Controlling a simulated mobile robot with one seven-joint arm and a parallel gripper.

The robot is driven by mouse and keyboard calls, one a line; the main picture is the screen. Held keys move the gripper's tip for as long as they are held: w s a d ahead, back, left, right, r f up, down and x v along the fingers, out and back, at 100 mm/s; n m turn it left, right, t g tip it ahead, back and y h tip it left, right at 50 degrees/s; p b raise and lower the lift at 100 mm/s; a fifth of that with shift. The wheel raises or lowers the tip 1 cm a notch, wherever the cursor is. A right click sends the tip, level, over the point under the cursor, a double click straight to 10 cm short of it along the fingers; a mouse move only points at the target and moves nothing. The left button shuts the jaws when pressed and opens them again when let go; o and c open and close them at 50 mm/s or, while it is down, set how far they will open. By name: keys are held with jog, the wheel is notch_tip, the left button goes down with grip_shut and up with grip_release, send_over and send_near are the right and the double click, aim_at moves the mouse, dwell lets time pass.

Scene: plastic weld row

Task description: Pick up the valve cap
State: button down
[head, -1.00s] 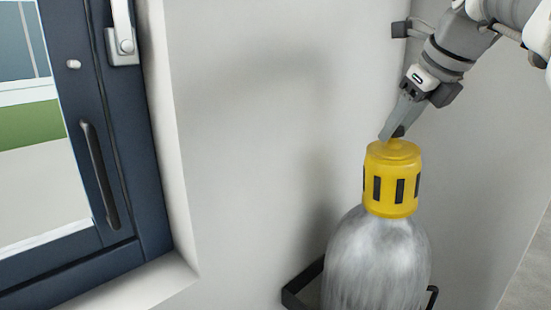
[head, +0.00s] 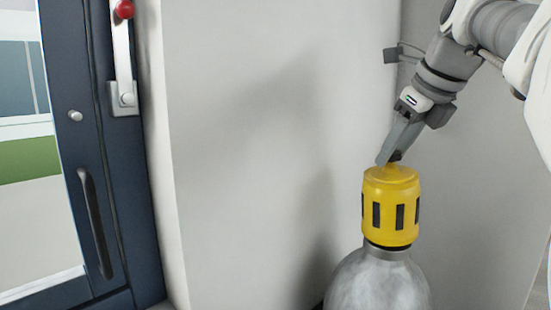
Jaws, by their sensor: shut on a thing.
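The valve cap (head: 390,208) is yellow with dark slots around its side. It is upright over the top of a grey gas cylinder (head: 376,283). A grey neck of the cylinder shows just below the cap's lower rim. I cannot tell whether the cap is fully clear of the neck. My gripper (head: 388,161) comes down from the upper right and is shut on the knob at the top of the cap. The fingers partly hide the knob.
A pale wall (head: 240,150) stands behind the cylinder. A dark-framed window or door (head: 125,200) with a handle is at the left. A small grey bracket (head: 391,55) is on the wall behind my arm. The space left of the cap is clear.

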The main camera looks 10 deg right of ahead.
notch_tip(320, 180, up, 12)
jog(key=p, duration=0.4)
notch_tip(320, 180, up, 4)
jog(key=m+h, duration=0.1)
jog(key=m, duration=0.5)
send_over(398, 170)
jog(key=shift+s+h+b, duration=0.1)
jog(key=shift+h+b, duration=0.2)
jog(key=shift+b, duration=0.05)
jog(key=shift+f, duration=0.1)
jog(key=shift+f, duration=3.25)
jog(key=shift+f+b, duration=4.55)
jog(key=shift+f, duration=1.8)
